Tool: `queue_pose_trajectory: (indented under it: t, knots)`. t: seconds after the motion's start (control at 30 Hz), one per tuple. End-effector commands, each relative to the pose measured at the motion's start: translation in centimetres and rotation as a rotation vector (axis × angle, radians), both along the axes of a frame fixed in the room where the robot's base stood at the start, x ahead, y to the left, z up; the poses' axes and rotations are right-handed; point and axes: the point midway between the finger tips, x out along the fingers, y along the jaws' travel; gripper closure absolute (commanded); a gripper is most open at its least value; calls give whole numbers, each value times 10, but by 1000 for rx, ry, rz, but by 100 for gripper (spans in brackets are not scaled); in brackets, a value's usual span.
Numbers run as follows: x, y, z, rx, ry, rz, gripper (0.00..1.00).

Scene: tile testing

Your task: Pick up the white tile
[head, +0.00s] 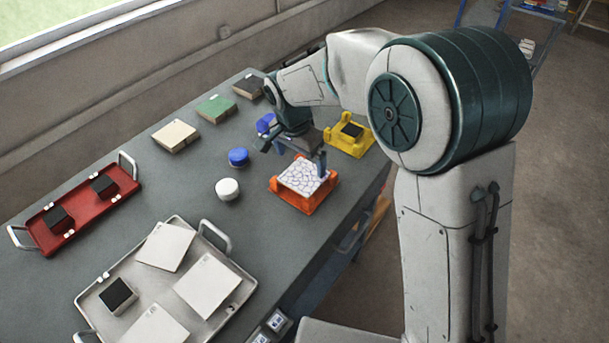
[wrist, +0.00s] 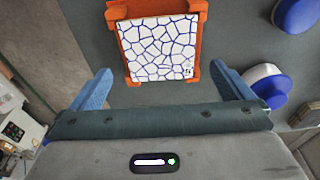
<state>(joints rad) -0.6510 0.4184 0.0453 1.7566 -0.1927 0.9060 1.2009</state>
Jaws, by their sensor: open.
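A white tile with a cracked pattern of blue-looking lines (head: 302,177) lies in an orange holder (head: 300,204) near the table's right edge. The tile also shows in the wrist view (wrist: 157,48), with the orange holder (wrist: 198,8) around it. My gripper (head: 295,155) is open and empty above the tile, pointing down. In the wrist view its two blue fingers (wrist: 160,78) are spread wider than the tile, near its lower edge. Plain white tiles (head: 207,287) also lie in a light grey tray (head: 235,303) at the front left.
A white round jar (head: 227,189) and a blue-lidded one (head: 238,157) stand left of the orange holder. A yellow holder (head: 357,140) with a dark block is behind. A red tray (head: 84,212) with dark blocks is at left. Cream (head: 175,136) and green (head: 216,109) blocks lie farther back.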

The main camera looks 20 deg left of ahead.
Motion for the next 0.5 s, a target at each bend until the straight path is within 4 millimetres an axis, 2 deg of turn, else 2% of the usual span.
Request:
queue_pose_trajectory:
  t: [0.17, 0.4, 0.5]
  knots:
    - [2, -1, -12, -1, 2, 0, 0]
    - [9, -4, -46, -2, 2, 1, 0]
    - [10, -5, -53, -1, 0, 0, 0]
